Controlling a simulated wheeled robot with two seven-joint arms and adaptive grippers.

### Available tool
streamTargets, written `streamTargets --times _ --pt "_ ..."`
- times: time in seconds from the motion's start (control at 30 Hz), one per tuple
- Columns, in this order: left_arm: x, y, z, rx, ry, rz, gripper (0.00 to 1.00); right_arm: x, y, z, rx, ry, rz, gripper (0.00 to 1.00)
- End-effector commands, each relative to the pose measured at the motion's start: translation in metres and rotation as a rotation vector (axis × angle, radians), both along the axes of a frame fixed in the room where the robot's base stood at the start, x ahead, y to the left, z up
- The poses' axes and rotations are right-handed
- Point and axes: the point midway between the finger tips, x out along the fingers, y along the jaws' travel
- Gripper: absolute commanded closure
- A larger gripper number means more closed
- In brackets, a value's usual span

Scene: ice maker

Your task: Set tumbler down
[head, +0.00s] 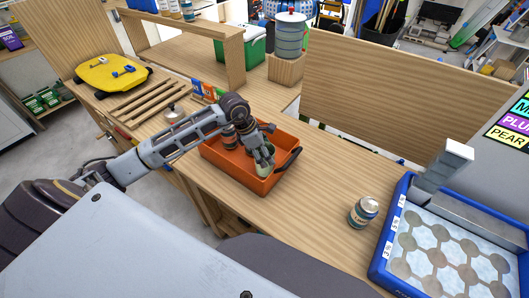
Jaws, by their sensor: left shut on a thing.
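My left gripper (262,150) reaches down over the orange bin (225,162) on the wooden counter and is shut on a pale green tumbler (262,170). The tumbler is partly hidden by the fingers and looks about upright, inside the bin's outline. I cannot tell whether it touches the bin floor. A dark reddish-brown container (229,136) stands in the same bin, left of the gripper and partly behind my arm. My right gripper is not in view.
A can (363,211) stands on the counter (315,195) right of the bin. A blue-rimmed tray (376,268) with round pale shapes is at the far right. Bare counter lies between bin and can.

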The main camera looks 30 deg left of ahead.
Motion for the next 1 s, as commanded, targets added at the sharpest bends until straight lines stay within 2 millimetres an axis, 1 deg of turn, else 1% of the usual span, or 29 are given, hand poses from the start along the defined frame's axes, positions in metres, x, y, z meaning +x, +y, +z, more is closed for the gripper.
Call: streamTargets --times 0.07,0.1,0.23,0.27,0.77,0.87,1.0 --pt "0.000 0.000 -0.002 0.001 -0.001 0.000 0.65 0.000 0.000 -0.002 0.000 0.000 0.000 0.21" --pt "0.000 0.000 -0.002 0.000 0.000 0.000 0.31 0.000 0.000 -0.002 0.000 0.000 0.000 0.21" --pt "0.000 0.000 -0.001 0.000 0.000 0.000 0.14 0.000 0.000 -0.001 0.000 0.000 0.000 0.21" --pt "0.000 0.000 -0.001 0.000 0.000 0.000 0.12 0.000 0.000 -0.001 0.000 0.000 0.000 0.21" --pt "0.000 0.000 0.001 -0.001 0.001 0.000 0.12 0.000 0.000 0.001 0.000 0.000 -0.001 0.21" --pt "0.000 0.000 0.003 -0.001 0.001 0.000 0.12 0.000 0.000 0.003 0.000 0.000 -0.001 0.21" --pt "-0.002 0.005 0.014 0.001 -0.001 -0.001 0.12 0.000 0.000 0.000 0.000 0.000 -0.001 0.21"
